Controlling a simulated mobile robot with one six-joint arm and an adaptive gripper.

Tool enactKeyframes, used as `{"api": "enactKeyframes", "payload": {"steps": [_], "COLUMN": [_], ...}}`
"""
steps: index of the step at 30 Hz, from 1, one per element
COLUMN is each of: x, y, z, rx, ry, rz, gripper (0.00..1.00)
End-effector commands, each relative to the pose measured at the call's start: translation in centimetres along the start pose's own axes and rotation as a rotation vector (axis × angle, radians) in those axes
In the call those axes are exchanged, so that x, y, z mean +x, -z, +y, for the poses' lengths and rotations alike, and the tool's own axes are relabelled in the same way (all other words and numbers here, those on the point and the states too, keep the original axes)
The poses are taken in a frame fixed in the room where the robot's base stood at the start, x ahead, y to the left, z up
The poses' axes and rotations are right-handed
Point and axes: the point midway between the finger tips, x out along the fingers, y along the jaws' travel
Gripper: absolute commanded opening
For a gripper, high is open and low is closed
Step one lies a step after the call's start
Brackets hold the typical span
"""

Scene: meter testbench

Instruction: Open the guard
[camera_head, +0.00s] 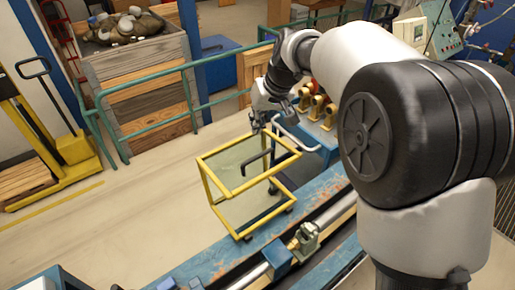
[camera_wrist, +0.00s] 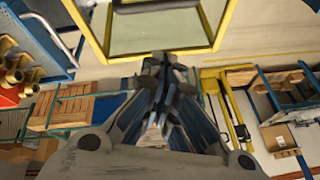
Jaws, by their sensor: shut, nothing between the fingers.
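The guard (camera_head: 266,176) is a yellow frame with clear panels, standing over the blue bench in the middle of the head view. A black bent handle (camera_head: 258,158) shows at its upper part. My gripper (camera_head: 262,126) is above and behind the guard's far upper edge, close to it; I cannot tell whether they touch. In the wrist view the fingers of my gripper (camera_wrist: 165,62) are together and empty. The guard's yellow frame (camera_wrist: 222,25) and clear panel lie just beyond the fingertips there.
The blue bench (camera_head: 200,268) carries a rail and a clamp-like fitting (camera_head: 304,241). Brass fittings (camera_head: 318,106) and a light tubular handle (camera_head: 296,138) sit right of my gripper. A green railing (camera_head: 150,128), a wooden crate and a yellow pallet truck (camera_head: 75,150) stand behind, across open floor.

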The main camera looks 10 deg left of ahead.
Motion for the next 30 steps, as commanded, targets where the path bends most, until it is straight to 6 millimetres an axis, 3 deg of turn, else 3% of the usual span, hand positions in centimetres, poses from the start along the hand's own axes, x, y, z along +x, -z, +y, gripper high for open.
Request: {"api": "enactKeyframes", "payload": {"steps": [4, 11, 24, 30], "x": [-0.1, 0.9, 10.0, 8.6], "y": [0.6, 0.8, 0.8, -1.7], "z": [0.0, 0.1, 0.7, 1.5], "rx": [-0.255, -0.326, -0.321, -0.318], "ry": [-0.051, -0.065, -0.063, -0.065], "rz": [-0.001, -0.006, -0.006, -0.004], "gripper": [0.00, 0.00, 0.00, 0.00]}}
